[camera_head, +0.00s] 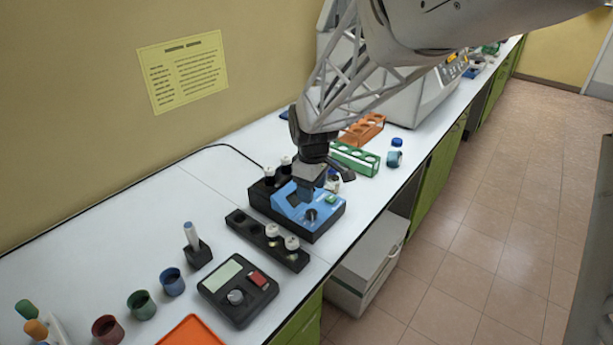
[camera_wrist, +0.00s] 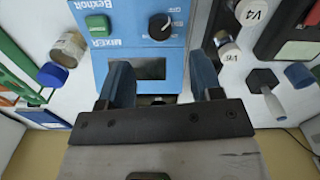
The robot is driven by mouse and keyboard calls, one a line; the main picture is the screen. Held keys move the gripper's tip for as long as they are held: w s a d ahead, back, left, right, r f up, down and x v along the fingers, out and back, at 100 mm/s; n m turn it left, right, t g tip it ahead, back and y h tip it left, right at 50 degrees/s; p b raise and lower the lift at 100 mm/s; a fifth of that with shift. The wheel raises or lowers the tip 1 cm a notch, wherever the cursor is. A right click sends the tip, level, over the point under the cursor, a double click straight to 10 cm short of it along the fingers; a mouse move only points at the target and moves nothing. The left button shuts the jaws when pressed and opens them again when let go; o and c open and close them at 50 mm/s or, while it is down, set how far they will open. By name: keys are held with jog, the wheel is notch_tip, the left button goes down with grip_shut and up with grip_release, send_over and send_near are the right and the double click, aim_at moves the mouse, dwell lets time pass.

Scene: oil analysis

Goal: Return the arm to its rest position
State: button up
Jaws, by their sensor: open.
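My gripper (camera_head: 312,186) points down just above the blue mixer (camera_head: 328,212) on the white bench. In the wrist view its two blue fingers stand well apart with nothing held between them, so my gripper (camera_wrist: 160,78) is open. The mixer (camera_wrist: 125,50) lies under and beyond the fingers, with a green button, a dark knob and a rectangular opening between the fingertips. I cannot tell whether the fingers touch the mixer. My arm reaches in from the upper right of the head view.
A black rack (camera_head: 268,240) with white-capped vials stands in front of the mixer. A green rack (camera_head: 355,158) and an orange rack (camera_head: 362,130) stand behind. A small jar (camera_wrist: 68,50) is close beside the mixer. A dark control box (camera_head: 238,290) is nearer. The floor aisle at right is clear.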

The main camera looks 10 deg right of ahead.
jog(key=shift+s+d+r, duration=0.2)
jog(key=shift+s+r, duration=0.1)
jog(key=shift+r, duration=0.05)
jog(key=s+d+r+m+t, duration=0.1)
jog(key=s+d+r+m, duration=0.2)
jog(key=s, duration=0.6)
jog(key=s+d+r+m, duration=0.3)
jog(key=s+r+m, duration=0.1)
jog(key=s, duration=0.5)
jog(key=s+d+r+m+t, duration=0.1)
jog(key=s+d+r+m, duration=0.2)
jog(key=s, duration=0.7)
jog(key=shift+d+r+m+t, duration=0.2)
jog(key=shift+m+t, duration=0.1)
jog(key=shift+m, duration=0.3)
